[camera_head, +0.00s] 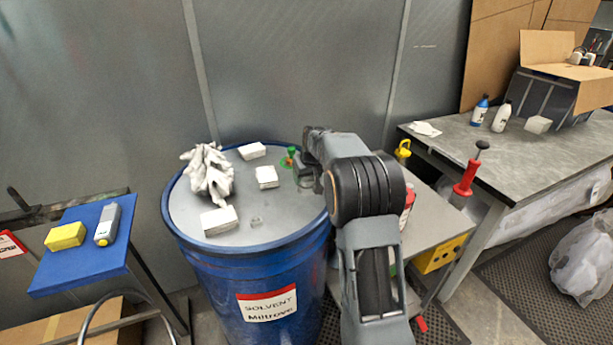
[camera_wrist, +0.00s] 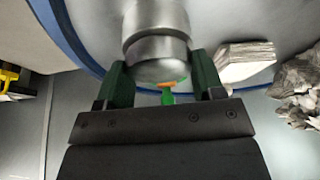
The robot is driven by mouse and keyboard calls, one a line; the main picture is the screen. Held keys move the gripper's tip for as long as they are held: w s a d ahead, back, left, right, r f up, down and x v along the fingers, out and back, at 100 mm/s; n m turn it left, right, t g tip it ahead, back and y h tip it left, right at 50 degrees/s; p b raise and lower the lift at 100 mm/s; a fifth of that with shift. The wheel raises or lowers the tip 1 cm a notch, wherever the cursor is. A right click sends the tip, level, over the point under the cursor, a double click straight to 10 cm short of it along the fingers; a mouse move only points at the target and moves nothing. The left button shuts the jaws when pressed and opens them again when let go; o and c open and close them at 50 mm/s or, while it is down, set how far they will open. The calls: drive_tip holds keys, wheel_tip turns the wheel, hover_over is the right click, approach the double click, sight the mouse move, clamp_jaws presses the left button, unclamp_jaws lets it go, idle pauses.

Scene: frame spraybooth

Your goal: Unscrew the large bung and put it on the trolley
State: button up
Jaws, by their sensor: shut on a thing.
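The blue drum (camera_head: 240,265) has a grey lid and stands in the middle of the head view. In the wrist view, my gripper (camera_wrist: 158,75) has its dark green fingers on both sides of a round metal piece, apparently the large bung (camera_wrist: 157,45). The fingers are shut on it, over the drum lid (camera_wrist: 225,15). I cannot tell whether its thread is still in the lid. In the head view my arm mostly hides the gripper at the lid's right edge. The grey trolley (camera_head: 440,220) stands right of the drum, partly behind my arm.
White blocks (camera_head: 219,221) and a crumpled white cloth or glove (camera_head: 208,172) lie on the lid. A small green fitting (camera_head: 290,156) is near my gripper. A yellow-handled item (camera_head: 403,150) and a red one (camera_head: 468,177) stand on the right. A blue-topped stand (camera_head: 80,265) is left.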

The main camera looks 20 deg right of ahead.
drive_tip(key=n+y, duration=0.1)
drive_tip(key=n, duration=0.3)
drive_tip(key=shift+n+g+y+b, duration=0.3)
drive_tip(key=shift+y, duration=0.1)
drive_tip(key=shift+d, duration=0.1)
drive_tip(key=shift+n, duration=0.4)
drive_tip(key=n+g+y, duration=0.1)
drive_tip(key=n, duration=0.2)
drive_tip(key=shift+n, duration=0.4)
drive_tip(key=o, duration=0.6)
